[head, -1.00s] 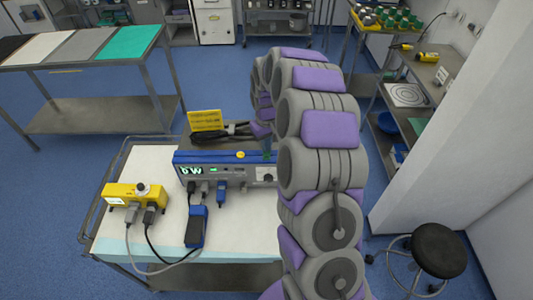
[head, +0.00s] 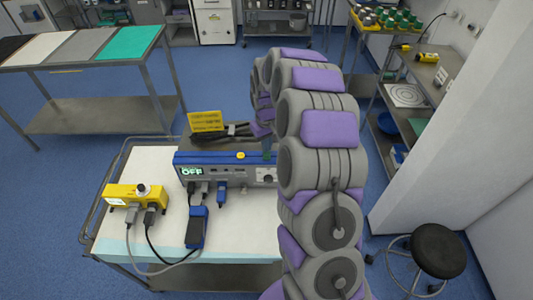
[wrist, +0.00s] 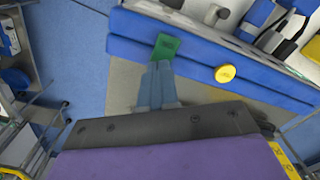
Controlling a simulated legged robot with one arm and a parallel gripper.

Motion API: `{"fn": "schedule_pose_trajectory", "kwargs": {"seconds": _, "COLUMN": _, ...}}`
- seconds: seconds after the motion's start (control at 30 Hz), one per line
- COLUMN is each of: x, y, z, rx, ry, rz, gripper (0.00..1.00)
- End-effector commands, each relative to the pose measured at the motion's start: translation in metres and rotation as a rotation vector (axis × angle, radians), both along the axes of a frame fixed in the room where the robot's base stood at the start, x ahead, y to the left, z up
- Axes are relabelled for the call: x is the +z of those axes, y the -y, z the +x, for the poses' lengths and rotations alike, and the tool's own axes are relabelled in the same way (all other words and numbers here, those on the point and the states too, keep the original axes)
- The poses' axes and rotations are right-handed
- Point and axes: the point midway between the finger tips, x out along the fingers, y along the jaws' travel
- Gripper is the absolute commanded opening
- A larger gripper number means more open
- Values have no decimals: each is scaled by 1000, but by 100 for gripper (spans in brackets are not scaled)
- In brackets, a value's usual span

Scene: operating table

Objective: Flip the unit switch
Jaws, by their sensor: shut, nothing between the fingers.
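The blue and grey unit (head: 225,160) stands on the white-topped cart, and its green display (head: 192,171) reads "OFF". A green switch (wrist: 166,46) sits on the unit's blue top edge in the wrist view. A round yellow knob (wrist: 225,73) is to its right. My gripper (wrist: 158,66) is shut and empty, with its fingertips at the green switch; whether they touch it I cannot tell. In the head view my gripper (head: 267,144) is small and partly hidden by my arm, at the right part of the unit's top.
A yellow box (head: 135,196) with cables and a blue-grey connector (head: 197,227) lie on the cart (head: 150,165). A yellow tag (head: 205,121) and black cables are behind the unit. A stool (head: 438,250) stands at the right.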

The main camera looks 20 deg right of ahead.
Motion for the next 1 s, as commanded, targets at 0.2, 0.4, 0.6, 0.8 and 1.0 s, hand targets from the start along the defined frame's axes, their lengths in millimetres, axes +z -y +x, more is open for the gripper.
{"fn": "schedule_pose_trajectory", "kwargs": {"seconds": 0.2, "x": 18, "y": 0, "z": 0, "rx": 0, "ry": 0, "rz": 0, "gripper": 0}}
{"fn": "schedule_pose_trajectory", "kwargs": {"seconds": 0.4, "x": 33, "y": 0, "z": 0, "rx": 0, "ry": -1, "rz": 0, "gripper": 0}}
{"fn": "schedule_pose_trajectory", "kwargs": {"seconds": 0.6, "x": 47, "y": 0, "z": 0, "rx": 0, "ry": 0, "rz": 0, "gripper": 0}}
{"fn": "schedule_pose_trajectory", "kwargs": {"seconds": 0.8, "x": 58, "y": 0, "z": 0, "rx": 0, "ry": 1, "rz": 0, "gripper": 0}}
{"fn": "schedule_pose_trajectory", "kwargs": {"seconds": 1.0, "x": 58, "y": 0, "z": 0, "rx": 0, "ry": 0, "rz": 0, "gripper": 0}}
